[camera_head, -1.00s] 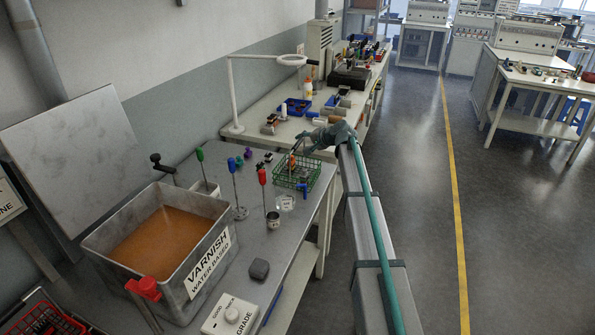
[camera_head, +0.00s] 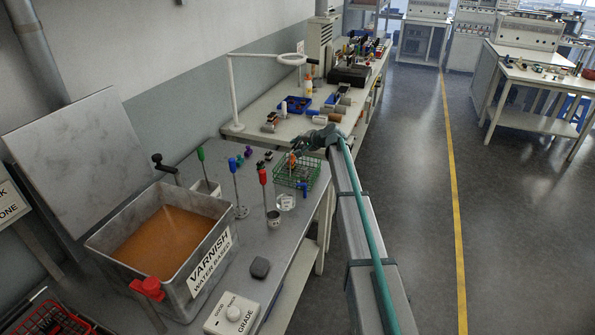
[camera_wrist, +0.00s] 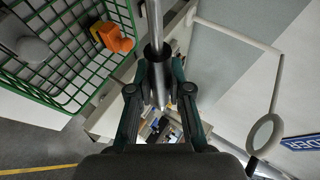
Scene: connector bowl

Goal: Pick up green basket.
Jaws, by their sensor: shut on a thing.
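The green basket (camera_head: 297,172) is a wire basket at the right edge of the near grey bench. It shows large at the upper left of the wrist view (camera_wrist: 62,104), with an orange piece (camera_wrist: 112,36) and a grey rounded piece (camera_wrist: 30,48) inside. My gripper (camera_head: 294,153) is over the basket in the head view. In the wrist view my gripper (camera_wrist: 158,100) has its fingers closed around a grey metal bar (camera_wrist: 155,28), which looks like the basket's handle. Where the bar joins the basket is out of view. I cannot tell whether the basket is clear of the bench.
Test stands with a red top (camera_head: 263,176) and a blue top (camera_head: 232,165) stand left of the basket. A metal vat of varnish (camera_head: 160,243) fills the front left. A lamp (camera_head: 233,95) stands on the bench behind.

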